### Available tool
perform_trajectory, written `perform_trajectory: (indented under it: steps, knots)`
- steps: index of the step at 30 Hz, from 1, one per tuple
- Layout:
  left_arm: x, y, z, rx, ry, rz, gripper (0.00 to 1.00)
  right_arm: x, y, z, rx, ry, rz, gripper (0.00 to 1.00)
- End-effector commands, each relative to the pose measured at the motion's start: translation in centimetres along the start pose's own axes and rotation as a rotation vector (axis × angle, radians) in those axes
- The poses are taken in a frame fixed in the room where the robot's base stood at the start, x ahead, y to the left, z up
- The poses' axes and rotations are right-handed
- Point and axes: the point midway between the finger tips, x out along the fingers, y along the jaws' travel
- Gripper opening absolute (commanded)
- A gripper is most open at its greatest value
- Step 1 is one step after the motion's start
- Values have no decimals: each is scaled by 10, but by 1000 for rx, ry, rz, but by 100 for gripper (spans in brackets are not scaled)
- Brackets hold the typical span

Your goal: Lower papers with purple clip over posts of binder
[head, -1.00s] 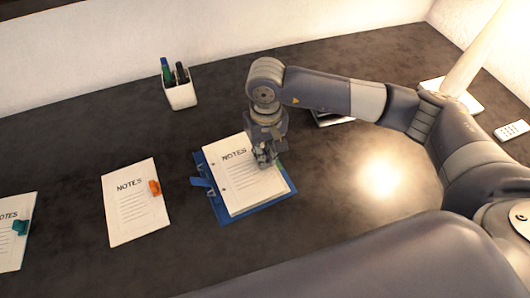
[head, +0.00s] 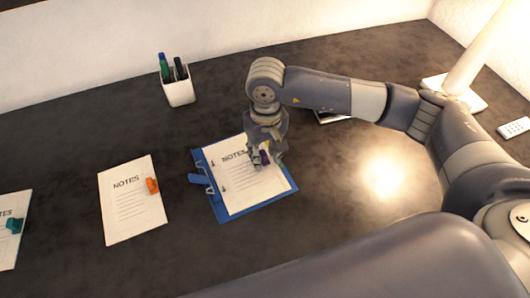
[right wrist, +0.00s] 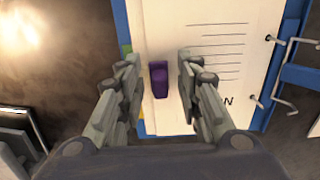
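The papers with the purple clip (head: 245,190) lie on the blue binder (head: 216,207), printed side up. Two small posts show at the holes along the papers' left edge in the head view, and they appear to stand up through the papers. The purple clip (right wrist: 159,79) sits on the papers' edge, between the fingers of my right gripper (right wrist: 157,78), with a gap on each side. The right gripper (head: 262,160) is open, low over the papers in the head view, and partly hides the clip. My left gripper is not in view.
Papers with an orange clip (head: 130,205) lie left of the binder, and papers with a teal clip (head: 8,245) at the far left. A pen cup (head: 179,90) stands behind. A lamp base (head: 455,95) and white remote (head: 514,128) are at right.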

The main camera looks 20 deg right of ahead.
Motion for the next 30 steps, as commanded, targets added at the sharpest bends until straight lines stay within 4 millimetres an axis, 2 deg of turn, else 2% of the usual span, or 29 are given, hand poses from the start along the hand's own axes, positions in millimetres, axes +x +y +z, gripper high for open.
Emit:
perform_trajectory:
  steps: [11,14,24,30]
  knots:
    - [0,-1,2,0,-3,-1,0,-5,0,0,0,1,0,36]
    - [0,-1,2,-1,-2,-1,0,-18,0,-1,0,4,-1,36]
    - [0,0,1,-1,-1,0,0,-89,0,-1,0,4,0,36]
    - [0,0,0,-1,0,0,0,-114,0,-1,0,2,0,36]
